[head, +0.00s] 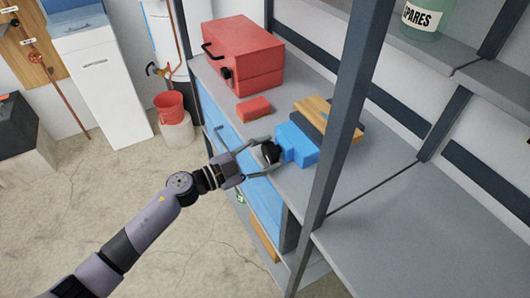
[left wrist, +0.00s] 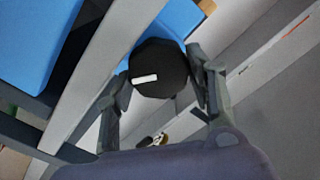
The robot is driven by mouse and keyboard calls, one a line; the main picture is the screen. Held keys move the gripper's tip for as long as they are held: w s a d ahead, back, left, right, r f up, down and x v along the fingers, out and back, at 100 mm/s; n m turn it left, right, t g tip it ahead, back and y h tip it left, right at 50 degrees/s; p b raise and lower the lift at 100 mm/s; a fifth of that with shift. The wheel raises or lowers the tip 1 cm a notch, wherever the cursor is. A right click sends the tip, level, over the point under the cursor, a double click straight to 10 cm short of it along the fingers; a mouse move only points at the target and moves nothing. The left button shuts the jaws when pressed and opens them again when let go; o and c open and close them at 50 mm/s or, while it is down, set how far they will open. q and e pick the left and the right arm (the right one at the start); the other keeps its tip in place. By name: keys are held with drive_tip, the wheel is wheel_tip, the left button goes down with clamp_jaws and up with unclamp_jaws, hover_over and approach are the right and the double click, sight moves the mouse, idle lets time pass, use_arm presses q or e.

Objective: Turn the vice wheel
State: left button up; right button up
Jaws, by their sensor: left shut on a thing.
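The vice wheel is a black knob (head: 270,152) on the front of a blue vice (head: 299,143) that stands on the grey workbench (head: 300,190). The wheel also shows in the left wrist view (left wrist: 160,68), with a white mark on its face. My left gripper (head: 261,157) is at the wheel, with one finger on either side of it; its fingers also flank the wheel in the left wrist view (left wrist: 158,85). It is shut on the wheel. A wooden block (head: 316,112) lies at the vice's far end. My right gripper is not in view.
A red toolbox (head: 243,58) and a small red block (head: 254,109) are on the bench behind the vice. A dark shelf post (head: 338,130) rises close to the right of the vice. The floor at left is mostly clear.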

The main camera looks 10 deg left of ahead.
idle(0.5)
use_arm(q)
drive_tip(key=o, duration=1.1)
